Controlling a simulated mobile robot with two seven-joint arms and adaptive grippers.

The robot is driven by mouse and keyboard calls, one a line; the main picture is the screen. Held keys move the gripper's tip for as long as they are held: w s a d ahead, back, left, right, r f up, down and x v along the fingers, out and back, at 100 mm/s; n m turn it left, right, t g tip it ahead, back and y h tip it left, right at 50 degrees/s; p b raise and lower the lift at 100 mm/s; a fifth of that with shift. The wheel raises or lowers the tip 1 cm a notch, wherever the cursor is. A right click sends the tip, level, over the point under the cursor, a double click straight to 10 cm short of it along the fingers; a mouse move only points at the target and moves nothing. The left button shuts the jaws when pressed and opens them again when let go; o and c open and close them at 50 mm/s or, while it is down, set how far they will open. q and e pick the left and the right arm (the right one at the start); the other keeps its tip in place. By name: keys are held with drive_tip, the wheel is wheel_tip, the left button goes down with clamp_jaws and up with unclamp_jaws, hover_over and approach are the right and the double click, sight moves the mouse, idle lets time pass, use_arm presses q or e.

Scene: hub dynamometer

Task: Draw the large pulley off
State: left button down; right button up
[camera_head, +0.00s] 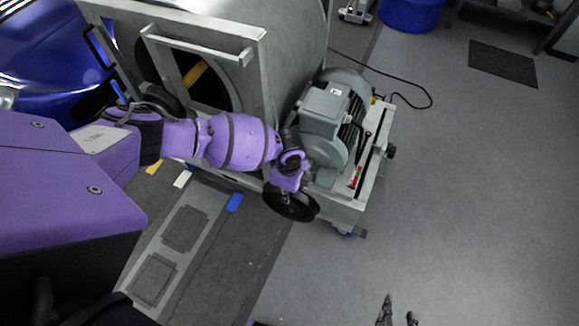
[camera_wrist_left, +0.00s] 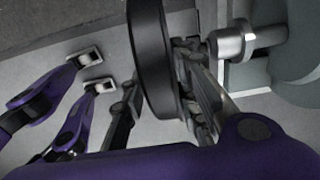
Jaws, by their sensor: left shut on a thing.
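The large pulley (camera_head: 291,204) is a black disc in front of the lower left side of the grey motor (camera_head: 327,124) in the head view. In the left wrist view the pulley (camera_wrist_left: 150,62) stands on edge. My left gripper (camera_head: 286,187) is shut on its rim, with fingers on both faces. The silver motor shaft (camera_wrist_left: 230,43) points at the pulley's right face in the left wrist view. Its end shows with a gap to the disc, partly filled by a finger. My right gripper (camera_head: 398,310) shows only its dark fingertips at the bottom edge. They are apart, with nothing seen between.
The motor stands on a metal frame (camera_head: 347,214) beside a large grey housing (camera_head: 253,60) with a handle. A black cable (camera_head: 410,106) lies on the floor behind. Floor plates (camera_head: 185,229) lie at lower left. Open grey floor (camera_head: 480,200) is at the right.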

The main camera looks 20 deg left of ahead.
use_arm(q)
drive_tip(key=s+p, duration=0.2)
drive_tip(key=s, duration=0.3)
drive_tip(key=shift+r, duration=0.15)
use_arm(e)
drive_tip(key=shift+t, duration=0.4)
drive_tip(key=w+r, duration=0.2)
drive_tip(key=r, duration=0.1)
drive_tip(key=w+r, duration=0.1)
drive_tip(key=shift+r, duration=0.2)
